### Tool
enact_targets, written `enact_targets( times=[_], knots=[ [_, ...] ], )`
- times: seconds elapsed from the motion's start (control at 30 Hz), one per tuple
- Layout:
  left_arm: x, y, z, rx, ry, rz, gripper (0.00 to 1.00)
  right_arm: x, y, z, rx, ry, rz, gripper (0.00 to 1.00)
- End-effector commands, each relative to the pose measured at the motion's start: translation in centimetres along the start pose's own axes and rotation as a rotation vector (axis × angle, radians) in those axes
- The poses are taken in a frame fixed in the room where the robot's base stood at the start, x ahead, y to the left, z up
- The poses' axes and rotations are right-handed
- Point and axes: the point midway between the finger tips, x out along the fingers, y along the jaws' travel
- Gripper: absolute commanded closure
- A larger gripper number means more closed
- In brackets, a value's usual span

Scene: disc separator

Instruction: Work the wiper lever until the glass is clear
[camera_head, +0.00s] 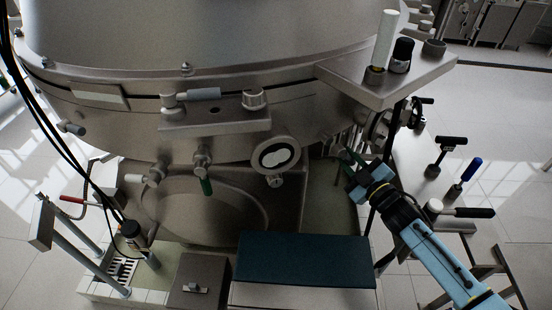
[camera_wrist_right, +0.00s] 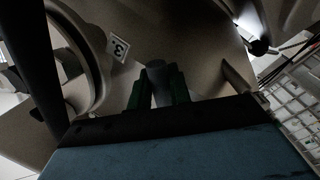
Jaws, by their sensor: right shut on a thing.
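My right gripper (camera_head: 347,160) is to the right of this glass, by the vessel's side. In the right wrist view its green fingers (camera_wrist_right: 158,90) are closed around the end of a grey cylindrical handle (camera_wrist_right: 155,70). I cannot tell for sure that this is the wiper lever. A round ring (camera_wrist_right: 92,60) with a label "3" is beside it on the left. My left gripper is out of view.
A steel shelf (camera_head: 385,82) with upright knobs juts out above my right gripper. A side panel (camera_head: 440,185) with black and blue handles stands at the right.

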Motion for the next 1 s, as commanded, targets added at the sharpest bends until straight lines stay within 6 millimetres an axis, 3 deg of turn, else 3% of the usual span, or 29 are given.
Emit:
enact_targets(
  times=[0.03, 0.2, 0.43, 1.0],
  knots=[
    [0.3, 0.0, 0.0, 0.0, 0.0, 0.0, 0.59, -0.2, 0.1, 0.8, -0.057, -0.012, -0.005, 1.0],
    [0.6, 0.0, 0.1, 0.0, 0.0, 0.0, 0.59, -0.1, 1.6, 0.8, -0.243, -0.004, -0.005, 1.0],
    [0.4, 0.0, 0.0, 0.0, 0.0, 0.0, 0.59, -0.1, 1.8, 0.6, -0.238, -0.005, 0.0, 1.0],
    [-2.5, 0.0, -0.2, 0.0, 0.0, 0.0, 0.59, -0.4, -4.0, -0.6, 0.571, -0.045, 0.0, 1.0]
  ],
)
